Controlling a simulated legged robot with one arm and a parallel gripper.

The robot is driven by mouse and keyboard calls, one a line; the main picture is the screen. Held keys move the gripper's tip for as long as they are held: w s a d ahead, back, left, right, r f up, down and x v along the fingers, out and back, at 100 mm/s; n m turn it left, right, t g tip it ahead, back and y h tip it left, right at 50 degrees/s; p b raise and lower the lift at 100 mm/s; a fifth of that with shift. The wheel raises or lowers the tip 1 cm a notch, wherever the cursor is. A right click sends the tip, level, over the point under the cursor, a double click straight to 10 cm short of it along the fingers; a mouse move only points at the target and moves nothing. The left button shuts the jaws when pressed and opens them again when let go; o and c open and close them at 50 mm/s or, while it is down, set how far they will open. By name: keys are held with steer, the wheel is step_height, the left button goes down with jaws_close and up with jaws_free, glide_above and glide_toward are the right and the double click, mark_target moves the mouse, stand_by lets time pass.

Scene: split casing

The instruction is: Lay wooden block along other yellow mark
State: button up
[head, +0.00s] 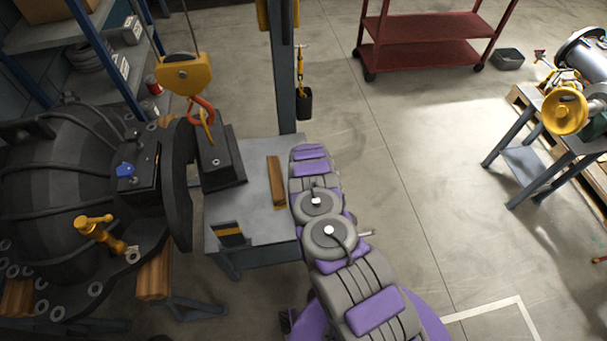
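A long brown wooden block (276,182) lies on the right part of a grey steel table (258,226), its length running from back to front. A small piece of yellow mark (281,208) shows at its near end. My arm reaches forward along the table's right edge, just right of the block. My gripper's fingers are hidden by the arm. I cannot tell whether the arm touches the block.
A black block-like part (219,160) stands on the table's back left, below a yellow crane hook (187,75). A large dark casing (75,190) fills the left. A grey post (284,70) rises behind the table. Open floor lies to the right, before a red cart (425,52).

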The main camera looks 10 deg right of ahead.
steer(key=shift+r, duration=0.1)
steer(key=o, duration=1.4)
steer(key=shift+p+v, duration=1.6)
steer(key=shift+v, duration=4.4)
